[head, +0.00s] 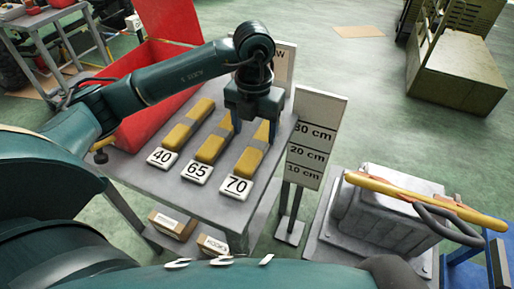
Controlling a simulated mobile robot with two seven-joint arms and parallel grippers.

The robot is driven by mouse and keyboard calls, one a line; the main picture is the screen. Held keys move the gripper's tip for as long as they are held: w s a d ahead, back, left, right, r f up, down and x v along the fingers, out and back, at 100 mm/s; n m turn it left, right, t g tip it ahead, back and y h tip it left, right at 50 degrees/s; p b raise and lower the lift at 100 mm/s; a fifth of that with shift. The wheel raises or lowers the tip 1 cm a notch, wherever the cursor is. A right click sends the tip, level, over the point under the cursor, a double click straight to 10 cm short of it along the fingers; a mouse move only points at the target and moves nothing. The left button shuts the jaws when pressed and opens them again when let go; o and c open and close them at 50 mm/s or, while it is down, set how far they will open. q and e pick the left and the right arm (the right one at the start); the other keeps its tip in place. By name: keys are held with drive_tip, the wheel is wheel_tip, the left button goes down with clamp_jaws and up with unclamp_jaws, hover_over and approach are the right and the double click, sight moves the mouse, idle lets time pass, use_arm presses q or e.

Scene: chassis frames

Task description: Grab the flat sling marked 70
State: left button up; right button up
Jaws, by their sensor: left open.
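The flat sling marked 70 (250,160) is a yellow folded strip with a label (236,186) at its near end. It lies rightmost of three on the grey table (215,205). My left gripper (253,126) is open and points down over the far part of this sling, one finger to each side of it in the picture. I cannot tell how far its fingertips are above the table. The gripper hides the sling's far end. Slings marked 65 (212,148) and 40 (183,134) lie to the left. My right gripper is not in view.
A red bin (147,62) stands open behind the table. A height sign (315,140) stands just right of the table. Further right, a yellow bar (420,198) lies across a grey housing (385,220). Boxes (172,224) sit on the lower shelf.

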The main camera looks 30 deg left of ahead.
sight(257, 145)
use_arm(q)
drive_tip(key=shift+w+f, duration=0.2)
drive_tip(key=shift+f, duration=1.35)
drive_tip(key=shift+w+f, duration=0.2)
drive_tip(key=shift+f, duration=1.3)
drive_tip(key=shift+c, duration=0.4)
drive_tip(key=shift+r, duration=0.1)
drive_tip(key=c, duration=1.2)
